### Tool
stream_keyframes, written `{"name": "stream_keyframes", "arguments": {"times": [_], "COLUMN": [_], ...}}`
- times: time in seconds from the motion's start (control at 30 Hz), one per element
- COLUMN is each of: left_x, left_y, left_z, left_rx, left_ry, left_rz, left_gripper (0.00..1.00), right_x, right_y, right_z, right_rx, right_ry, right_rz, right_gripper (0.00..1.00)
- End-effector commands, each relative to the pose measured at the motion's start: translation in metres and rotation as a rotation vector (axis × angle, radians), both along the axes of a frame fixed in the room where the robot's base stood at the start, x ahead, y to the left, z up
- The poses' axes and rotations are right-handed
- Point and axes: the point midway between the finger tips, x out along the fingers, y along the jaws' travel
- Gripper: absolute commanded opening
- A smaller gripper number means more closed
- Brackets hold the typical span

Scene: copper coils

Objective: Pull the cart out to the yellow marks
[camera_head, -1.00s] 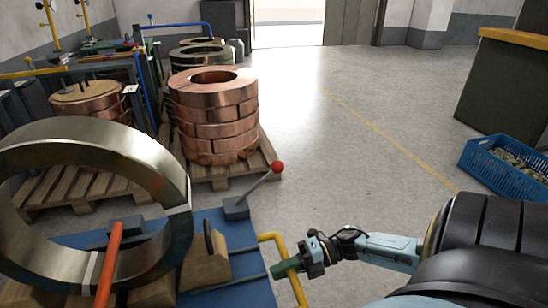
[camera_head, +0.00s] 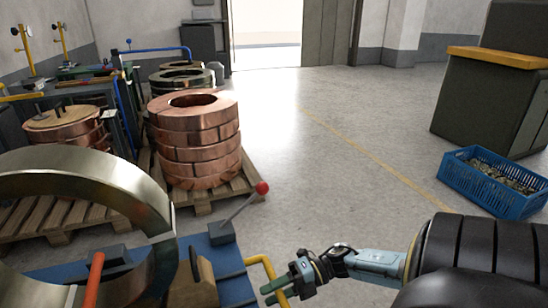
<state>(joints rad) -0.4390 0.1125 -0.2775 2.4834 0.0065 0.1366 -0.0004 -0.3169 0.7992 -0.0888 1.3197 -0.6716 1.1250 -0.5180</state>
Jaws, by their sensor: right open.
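The blue cart (camera_head: 232,262) is at the lower left and carries a large steel ring (camera_head: 85,172) standing upright in wooden blocks (camera_head: 203,285). A yellow handle (camera_head: 262,263) bends out from the cart's right side. A lever with a red knob (camera_head: 262,188) rises from its far corner. My right gripper (camera_head: 273,294) is open at the yellow handle, with its fingers over the lower part of it. I cannot tell whether they touch it. A yellow line (camera_head: 365,153) runs along the floor to the right. My left gripper is out of view.
A stack of copper coils (camera_head: 195,140) stands on a wooden pallet (camera_head: 203,197) beyond the cart. More coils and a rack fill the left wall. A blue crate (camera_head: 480,185) and a dark bench (camera_head: 490,100) are at the right. The middle floor is clear.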

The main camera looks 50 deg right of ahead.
Motion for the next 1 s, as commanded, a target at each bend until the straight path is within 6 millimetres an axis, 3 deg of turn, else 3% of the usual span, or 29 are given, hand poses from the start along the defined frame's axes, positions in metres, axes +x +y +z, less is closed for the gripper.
{"name": "stream_keyframes", "arguments": {"times": [0.23,0.47,0.7,1.0], "left_x": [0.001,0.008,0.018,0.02], "left_y": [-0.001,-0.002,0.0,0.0], "left_z": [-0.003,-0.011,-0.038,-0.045], "left_rx": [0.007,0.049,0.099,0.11], "left_ry": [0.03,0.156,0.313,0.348], "left_rz": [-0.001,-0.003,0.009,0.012], "left_gripper": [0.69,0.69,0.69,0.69], "right_x": [-0.006,-0.029,-0.055,-0.068], "right_y": [-0.009,-0.049,-0.091,-0.113], "right_z": [0.002,0.013,0.023,0.027], "right_rx": [-0.001,-0.003,-0.003,-0.001], "right_ry": [0.003,0.003,0.002,0.0], "right_rz": [0.001,-0.003,-0.003,-0.001], "right_gripper": [0.41,0.41,0.41,0.41]}}
